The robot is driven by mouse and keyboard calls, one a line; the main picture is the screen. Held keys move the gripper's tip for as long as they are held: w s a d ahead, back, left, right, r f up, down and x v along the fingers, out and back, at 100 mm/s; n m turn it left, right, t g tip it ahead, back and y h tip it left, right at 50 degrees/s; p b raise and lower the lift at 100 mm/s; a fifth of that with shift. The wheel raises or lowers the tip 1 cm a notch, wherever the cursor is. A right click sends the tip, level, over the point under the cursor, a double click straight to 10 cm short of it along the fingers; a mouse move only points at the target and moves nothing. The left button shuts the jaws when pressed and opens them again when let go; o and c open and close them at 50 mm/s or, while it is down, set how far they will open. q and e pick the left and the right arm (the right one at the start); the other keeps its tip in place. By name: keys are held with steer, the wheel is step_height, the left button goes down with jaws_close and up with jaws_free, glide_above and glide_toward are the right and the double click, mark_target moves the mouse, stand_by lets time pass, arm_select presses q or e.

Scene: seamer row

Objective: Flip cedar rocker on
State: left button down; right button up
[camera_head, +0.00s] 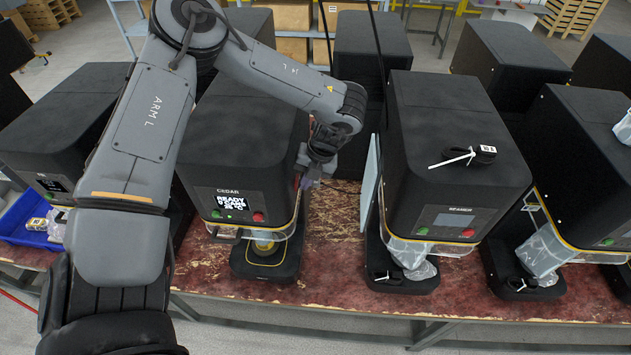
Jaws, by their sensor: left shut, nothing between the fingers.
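The cedar machine (250,130) is a black box-shaped seamer with a label reading CEDAR. Its small screen (231,201) is lit with white text that begins with READY. A green button (216,213) and a red button (258,216) flank the screen. My left arm reaches over this machine. My left gripper (312,182) points down close beside the machine's right side, towards its front, shut and empty. I cannot make out the rocker; the gripper and wrist cover part of that side. I cannot tell whether the fingers touch the machine. My right gripper is out of view.
Another seamer (450,130) stands to the right, with a dim screen and a black coiled item (470,156) on top. A pale upright panel (370,183) stands at its left side. The worn red bench (330,250) is bare between the two machines. A blue bin (22,222) sits far left.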

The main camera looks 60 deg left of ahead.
arm_select(q)
steer(key=shift+a+r, duration=0.1)
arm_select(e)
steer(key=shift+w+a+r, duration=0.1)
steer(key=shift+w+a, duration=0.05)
arm_select(q)
steer(key=shift+r, duration=0.1)
steer(key=shift+r+p, duration=0.35)
steer(key=shift+r, duration=0.25)
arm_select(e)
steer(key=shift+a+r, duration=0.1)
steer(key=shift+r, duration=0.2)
